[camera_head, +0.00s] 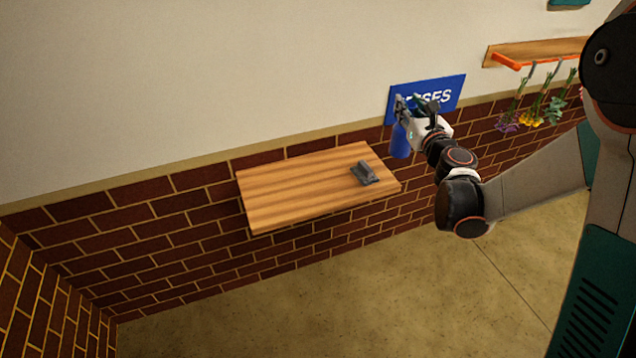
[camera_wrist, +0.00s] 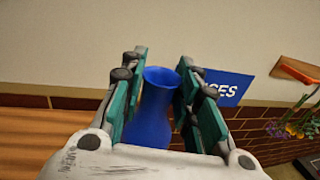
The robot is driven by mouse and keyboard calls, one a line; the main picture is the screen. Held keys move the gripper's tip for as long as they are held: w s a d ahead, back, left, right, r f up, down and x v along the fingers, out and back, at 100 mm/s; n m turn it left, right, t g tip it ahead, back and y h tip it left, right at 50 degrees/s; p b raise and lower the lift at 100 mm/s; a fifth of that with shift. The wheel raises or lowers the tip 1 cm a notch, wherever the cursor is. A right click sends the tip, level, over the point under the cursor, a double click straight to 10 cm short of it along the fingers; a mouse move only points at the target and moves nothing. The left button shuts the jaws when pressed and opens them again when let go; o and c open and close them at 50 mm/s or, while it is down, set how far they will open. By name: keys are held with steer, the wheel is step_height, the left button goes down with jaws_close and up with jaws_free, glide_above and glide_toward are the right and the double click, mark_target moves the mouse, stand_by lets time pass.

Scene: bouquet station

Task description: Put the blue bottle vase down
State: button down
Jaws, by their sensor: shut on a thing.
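The blue bottle vase (camera_wrist: 152,112) stands between the two fingers of my gripper (camera_wrist: 160,95) in the wrist view, its open mouth facing up. My gripper is shut on it. In the head view, the vase (camera_head: 399,142) shows below my gripper (camera_head: 408,112), close to the right end of the wooden wall shelf (camera_head: 295,185). The vase looks roughly upright. Part of it is hidden by the gripper, and I cannot tell its exact height above the shelf.
A small grey object (camera_head: 365,174) sits near the shelf's right end; most of the shelf is bare. A blue sign (camera_head: 440,90) is on the wall behind my gripper. A rack (camera_head: 530,52) with hanging flowers (camera_head: 530,118) is at the upper right.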

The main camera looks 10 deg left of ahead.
steer(key=s+a+r+n+g+y+b, duration=0.1)
steer(key=s+a+n+g+y, duration=0.25)
steer(key=a, duration=1.35)
steer(key=s+a+n+g+y+b, duration=0.25)
steer(key=a+n+y, duration=0.2)
steer(key=a, duration=1.15)
step_height(320, 180, down, 19)
steer(key=m+b, duration=0.1)
steer(key=b, duration=0.5)
steer(key=shift+w+y, duration=0.2)
steer(key=shift+y, duration=0.2)
steer(key=shift+f, duration=0.15)
steer(key=c, duration=1.2)
jaws_free()
